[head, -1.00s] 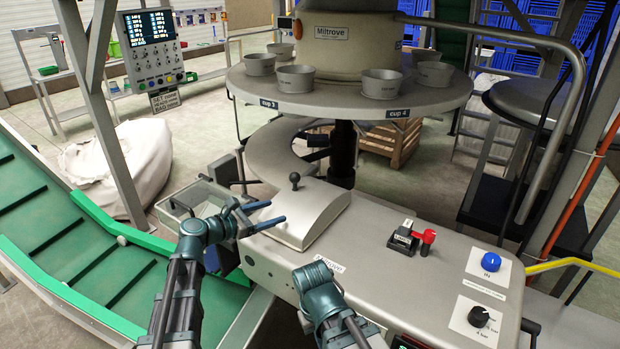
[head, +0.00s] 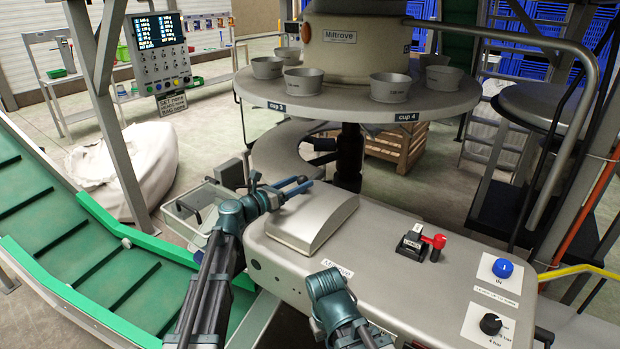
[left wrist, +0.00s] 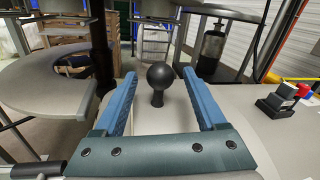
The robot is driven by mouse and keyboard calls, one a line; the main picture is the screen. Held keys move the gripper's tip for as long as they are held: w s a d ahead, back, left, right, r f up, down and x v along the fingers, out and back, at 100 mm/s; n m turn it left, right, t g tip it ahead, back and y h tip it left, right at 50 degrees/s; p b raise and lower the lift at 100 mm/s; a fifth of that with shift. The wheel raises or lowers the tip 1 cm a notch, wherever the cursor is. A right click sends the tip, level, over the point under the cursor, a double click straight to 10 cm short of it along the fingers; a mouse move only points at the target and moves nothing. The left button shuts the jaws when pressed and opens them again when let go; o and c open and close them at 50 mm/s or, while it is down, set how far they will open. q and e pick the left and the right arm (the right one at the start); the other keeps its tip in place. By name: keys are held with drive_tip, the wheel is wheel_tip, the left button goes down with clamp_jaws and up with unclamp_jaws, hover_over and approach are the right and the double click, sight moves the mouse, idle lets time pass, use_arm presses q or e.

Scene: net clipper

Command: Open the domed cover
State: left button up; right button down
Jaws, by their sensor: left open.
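The domed cover (head: 312,222) is a smooth grey curved lid, lying down on the light grey machine housing. Its black ball knob (left wrist: 160,76) shows in the left wrist view, standing on a short stem between and beyond my two blue fingers. My left gripper (head: 298,186) is open at the far left edge of the cover, with its fingertips by the knob. In the head view the fingers mostly hide the knob. In the left wrist view the open gripper (left wrist: 158,105) has clear gaps on both sides of the knob. My right arm is low in front; its jaws do not show.
A red-handled switch (head: 433,242), a blue knob (head: 502,268) and a black dial (head: 490,324) are on the housing's right. A round table with cups (head: 350,105) stands behind. A clear-sided tray (head: 200,205) and green conveyor (head: 70,250) are at left.

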sight(310, 190)
use_arm(q)
drive_tip(key=shift+x, duration=2.65)
clamp_jaws()
